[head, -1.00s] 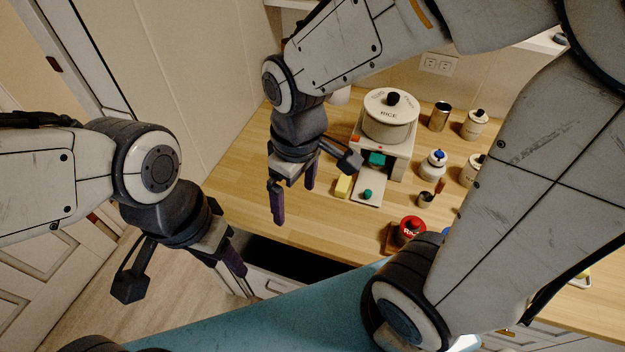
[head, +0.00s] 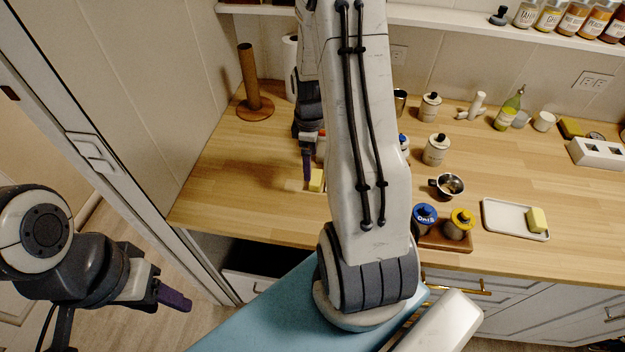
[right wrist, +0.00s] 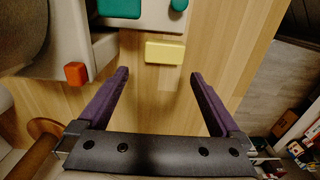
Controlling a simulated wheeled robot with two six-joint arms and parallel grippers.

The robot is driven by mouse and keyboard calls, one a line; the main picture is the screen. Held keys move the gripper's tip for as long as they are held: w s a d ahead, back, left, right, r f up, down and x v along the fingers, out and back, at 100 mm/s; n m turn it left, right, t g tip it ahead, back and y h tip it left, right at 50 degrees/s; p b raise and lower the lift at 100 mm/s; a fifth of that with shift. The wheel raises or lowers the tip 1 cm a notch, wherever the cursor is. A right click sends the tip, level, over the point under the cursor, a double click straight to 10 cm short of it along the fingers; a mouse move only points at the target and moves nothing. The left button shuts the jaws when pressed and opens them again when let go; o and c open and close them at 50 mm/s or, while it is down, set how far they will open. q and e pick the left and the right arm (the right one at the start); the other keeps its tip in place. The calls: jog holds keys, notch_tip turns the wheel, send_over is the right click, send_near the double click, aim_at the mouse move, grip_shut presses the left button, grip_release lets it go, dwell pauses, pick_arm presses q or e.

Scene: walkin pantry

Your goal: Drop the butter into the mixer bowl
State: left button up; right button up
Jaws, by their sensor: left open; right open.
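A yellow block (head: 316,180) that looks like butter lies on the counter beside my right gripper (head: 306,166). In the right wrist view this yellow block (right wrist: 164,52) lies just beyond and between the open, empty fingertips (right wrist: 160,74), apart from them. A second yellow block (head: 537,219) sits on a white tray (head: 498,228) at the right; I cannot tell which block is the task's butter. My left gripper (head: 172,297) is off the counter at the lower left, open and empty. I cannot make out a mixer bowl; my right arm hides part of the counter.
A white device with green parts and a red-orange knob (right wrist: 76,73) stands beside the nearer block. A wooden holder (head: 254,105) stands at the back left. Blue-lidded (head: 425,217) and yellow-lidded jars (head: 459,224) stand near the front edge. The counter's left part is clear.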

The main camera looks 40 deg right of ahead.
jog(key=f+p, duration=0.1)
jog(key=f, duration=0.1)
jog(key=s+f, duration=0.1)
jog(key=f, duration=0.1)
jog(key=shift+f+p, duration=0.25)
jog(key=shift+p, duration=0.1)
jog(key=shift+w+f, duration=0.1)
jog(key=shift+f, duration=0.5)
jog(key=c, duration=1.4)
jog(key=shift+c, duration=0.2)
jog(key=shift+r, duration=0.1)
notch_tip(320, 180, up, 10)
jog(key=b, duration=0.1)
jog(key=shift+b, duration=0.35)
